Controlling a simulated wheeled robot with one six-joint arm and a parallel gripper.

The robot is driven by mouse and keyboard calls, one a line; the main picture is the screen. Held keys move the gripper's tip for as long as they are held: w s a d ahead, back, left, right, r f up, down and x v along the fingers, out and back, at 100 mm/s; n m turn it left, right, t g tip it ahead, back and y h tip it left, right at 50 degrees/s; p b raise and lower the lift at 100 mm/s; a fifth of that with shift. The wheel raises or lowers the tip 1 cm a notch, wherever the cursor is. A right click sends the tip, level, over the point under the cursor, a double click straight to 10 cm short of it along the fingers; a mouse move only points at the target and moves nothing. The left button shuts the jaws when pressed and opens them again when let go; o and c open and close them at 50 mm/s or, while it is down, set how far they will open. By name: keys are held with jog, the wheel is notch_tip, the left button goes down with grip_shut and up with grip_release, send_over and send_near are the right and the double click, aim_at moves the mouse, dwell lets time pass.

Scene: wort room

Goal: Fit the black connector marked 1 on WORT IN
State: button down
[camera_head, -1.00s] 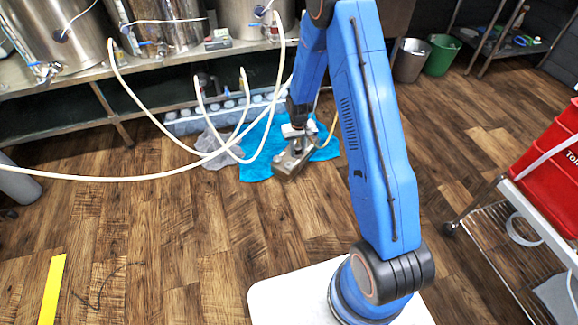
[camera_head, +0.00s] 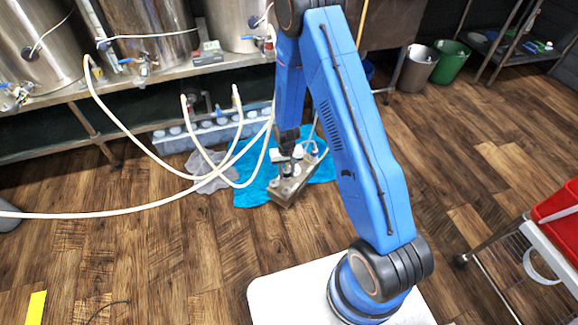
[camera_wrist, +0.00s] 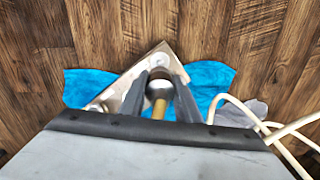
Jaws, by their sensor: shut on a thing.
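My gripper (camera_wrist: 160,92) is shut on a round, dark-rimmed piece with a tan tube-like part (camera_wrist: 159,110) at its near side. I cannot read a number on it or be sure it is the black connector. Beyond the fingers lies a metal plate unit (camera_wrist: 120,88) with a round fitting (camera_wrist: 160,61) near its far corner. In the head view my gripper (camera_head: 286,150) is over the metal unit (camera_head: 290,192), which carries pale fittings. No WORT IN label is legible. My arm and fingers hide part of the unit, and contact with it cannot be told.
The unit lies on a blue cloth (camera_head: 252,190) on the wood floor. A pale hose (camera_head: 120,213) loops across from the left. Steel kettles (camera_head: 150,35) stand on a bench behind. Grey (camera_head: 416,68) and green (camera_head: 449,62) bins and a cart (camera_head: 550,245) are to the right.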

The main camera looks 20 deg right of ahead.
jog(key=shift+f, duration=0.4)
send_over(287, 188)
jog(key=shift+f, duration=3.2)
jog(key=shift+f, duration=1.35)
jog(key=c, duration=1.3)
grip_release()
jog(key=shift+o, duration=0.2)
jog(key=shift+r, duration=0.1)
notch_tip(287, 188, up, 17)
jog(key=shift+r, duration=0.15)
